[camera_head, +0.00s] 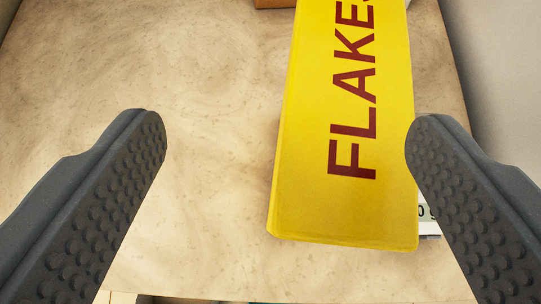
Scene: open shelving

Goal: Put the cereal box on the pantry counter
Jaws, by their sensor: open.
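The cereal box (348,120) is yellow with dark red letters reading FLAKES. It lies or stands on the beige surface at the right of centre, and its far end runs out of the top of the frame. My gripper (285,140) is open, with one dark padded finger on each side of the picture. The box shows between the fingers, much closer to the right finger, whose tip overlaps the box's right edge in the picture. I cannot tell whether they touch. The pantry counter (150,200) seems to be this beige, stone-patterned surface.
A white item (428,215) with dark print shows partly behind the box and the right finger. A brown object (275,3) is cut off at the top edge. A grey wall (500,70) stands at the right. The surface left of the box is clear; its front edge runs along the bottom.

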